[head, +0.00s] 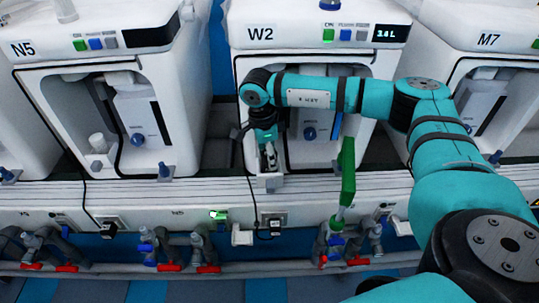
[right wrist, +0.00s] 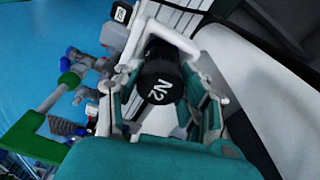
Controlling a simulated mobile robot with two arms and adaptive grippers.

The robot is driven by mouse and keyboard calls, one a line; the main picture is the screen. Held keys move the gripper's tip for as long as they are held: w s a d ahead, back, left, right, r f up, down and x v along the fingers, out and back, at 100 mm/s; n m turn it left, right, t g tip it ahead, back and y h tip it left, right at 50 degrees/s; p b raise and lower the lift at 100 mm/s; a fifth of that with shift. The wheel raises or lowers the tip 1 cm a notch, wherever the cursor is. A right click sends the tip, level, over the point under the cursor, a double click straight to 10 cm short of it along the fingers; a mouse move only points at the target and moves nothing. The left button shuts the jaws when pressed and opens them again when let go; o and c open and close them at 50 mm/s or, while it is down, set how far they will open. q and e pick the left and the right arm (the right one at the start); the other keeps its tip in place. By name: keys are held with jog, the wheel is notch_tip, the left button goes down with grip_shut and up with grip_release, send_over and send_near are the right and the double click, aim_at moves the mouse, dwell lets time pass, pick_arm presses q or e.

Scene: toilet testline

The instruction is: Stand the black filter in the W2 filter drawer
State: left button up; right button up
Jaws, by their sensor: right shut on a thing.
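My right gripper (head: 268,157) hangs just in front of the left side of the W2 machine (head: 300,28), pointing down. A small white drawer-like part (head: 269,182) sits directly below it. In the right wrist view, the right gripper (right wrist: 165,85) is shut on the black filter (right wrist: 160,72), a dark cylinder whose white lettering seems to read N2. A white frame (right wrist: 172,36) lies close to the filter's far end; I cannot tell whether the filter is inside it. In the head view the filter is mostly hidden by the gripper. My left gripper is not in view.
A green handle (head: 347,172) stands up right of the gripper. The N5 machine (head: 85,40) is left, the M7 machine (head: 490,30) right. Pipes with red valves (head: 170,267) run below the white ledge. Black plugs and cables (head: 107,229) hang on the ledge front.

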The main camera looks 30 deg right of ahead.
jog(key=o, duration=1.2)
